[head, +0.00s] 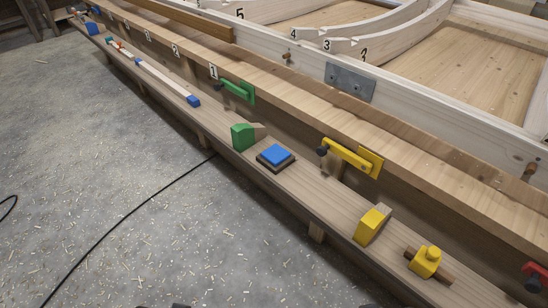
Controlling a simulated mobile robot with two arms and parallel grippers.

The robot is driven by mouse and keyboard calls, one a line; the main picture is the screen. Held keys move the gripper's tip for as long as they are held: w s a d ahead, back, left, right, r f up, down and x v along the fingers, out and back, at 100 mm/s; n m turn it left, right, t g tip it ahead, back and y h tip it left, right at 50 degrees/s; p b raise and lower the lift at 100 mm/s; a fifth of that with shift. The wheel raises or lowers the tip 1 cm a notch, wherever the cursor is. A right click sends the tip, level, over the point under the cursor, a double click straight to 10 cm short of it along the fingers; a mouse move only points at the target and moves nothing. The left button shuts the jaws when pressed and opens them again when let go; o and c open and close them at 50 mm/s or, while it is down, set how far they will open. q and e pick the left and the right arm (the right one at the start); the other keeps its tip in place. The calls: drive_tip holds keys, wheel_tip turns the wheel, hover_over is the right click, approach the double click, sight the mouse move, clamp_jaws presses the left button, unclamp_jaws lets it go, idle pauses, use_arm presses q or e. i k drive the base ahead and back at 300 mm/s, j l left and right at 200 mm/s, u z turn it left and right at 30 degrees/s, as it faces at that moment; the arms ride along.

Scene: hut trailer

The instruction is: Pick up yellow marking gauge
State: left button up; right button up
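The yellow marking gauge (427,262) lies on the low wooden ledge at the lower right. It has a yellow head with a round knob on top and a brown wooden bar through it. Nothing covers it, and no gripper touches it. Small dark tips at the bottom edge appear to be my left gripper (162,305) and my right gripper (370,306). They are cut off by the frame, so their opening is unclear. Both are apart from the gauge, over the floor side of the ledge.
A yellow-ended block (372,224) stands just left of the gauge. A blue-topped square block (275,156) and a green block (243,136) sit farther along the ledge. A yellow clamp (348,154) and a green clamp (236,91) are on the rail above. The floor (130,190) has shavings and a black cable.

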sight(425, 263)
drive_tip(key=z, duration=0.95)
